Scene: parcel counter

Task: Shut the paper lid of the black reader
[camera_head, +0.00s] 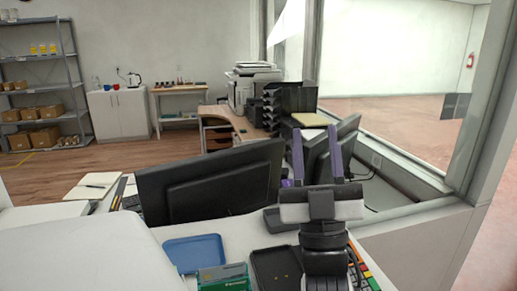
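My gripper (317,155) reaches forward over the counter, its two purple fingers spread wide apart with nothing visible between them. A flat black item (273,267) lies on the counter to the left of my arm; it may be the black reader, but I cannot make out a paper lid on it. A dark grey item (278,219) sits just left of my gripper's body and is partly hidden by it. It could also be the reader; I cannot tell. My gripper touches neither item visibly.
A blue tray (195,252) and a green box (223,278) lie left of the black item. Black monitors (210,184) stand behind, close to the fingers. Colourful items (364,270) lie right of my arm. The white counter (237,230) has little bare room.

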